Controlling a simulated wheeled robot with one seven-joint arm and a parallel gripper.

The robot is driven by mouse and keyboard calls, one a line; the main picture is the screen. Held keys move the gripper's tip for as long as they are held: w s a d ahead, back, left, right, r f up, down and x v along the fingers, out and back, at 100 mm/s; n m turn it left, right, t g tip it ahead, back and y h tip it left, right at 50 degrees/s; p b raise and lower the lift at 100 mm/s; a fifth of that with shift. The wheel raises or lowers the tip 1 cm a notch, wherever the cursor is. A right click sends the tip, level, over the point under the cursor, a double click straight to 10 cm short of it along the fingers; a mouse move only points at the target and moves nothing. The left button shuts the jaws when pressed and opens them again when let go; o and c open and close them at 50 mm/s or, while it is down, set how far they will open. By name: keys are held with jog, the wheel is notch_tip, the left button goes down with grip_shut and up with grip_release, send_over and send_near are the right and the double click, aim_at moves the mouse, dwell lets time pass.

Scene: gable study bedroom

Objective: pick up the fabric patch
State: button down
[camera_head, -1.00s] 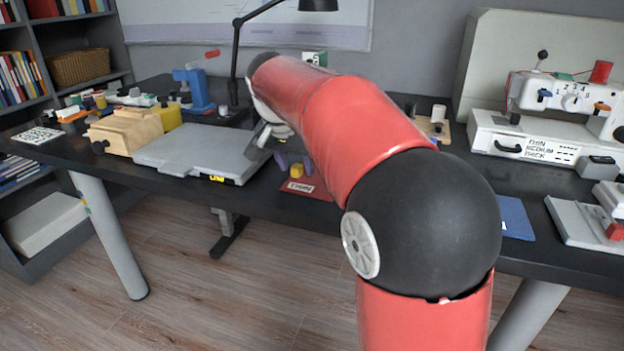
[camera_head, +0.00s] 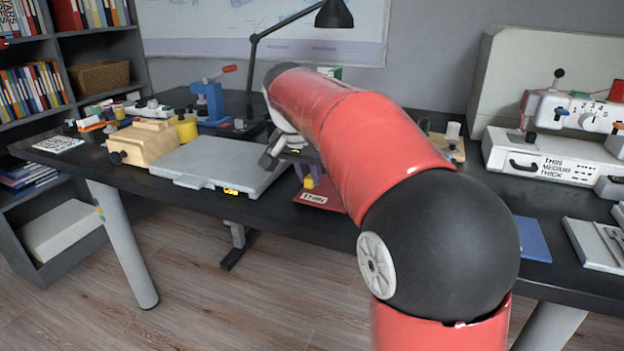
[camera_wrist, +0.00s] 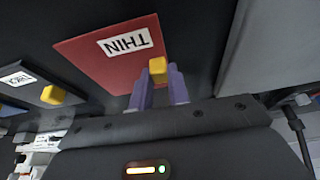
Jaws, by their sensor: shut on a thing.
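The fabric patch is a flat red piece (camera_head: 325,191) with a white "THIN" label and a yellow block (camera_head: 309,182) on it. It is at the desk's front edge, partly hidden by my arm. The red patch (camera_wrist: 95,65) and its yellow block (camera_wrist: 157,66) also show in the wrist view. My gripper (camera_head: 306,174) has two purple fingers, closed on either side of the yellow block; they show in the wrist view (camera_wrist: 157,85). The patch appears flat at desk level; I cannot tell any gap beneath it.
A grey flat case (camera_head: 220,160) lies close left of the patch. Another labelled piece with a yellow block (camera_wrist: 52,95) lies beside it in the wrist view. A blue patch (camera_head: 531,240) and a white sewing machine (camera_head: 560,150) are farther right on the dark desk (camera_head: 400,120).

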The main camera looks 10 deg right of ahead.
notch_tip(320, 180, up, 19)
jog(key=p, duration=0.4)
jog(key=shift+p, duration=0.35)
jog(key=shift+d, duration=0.1)
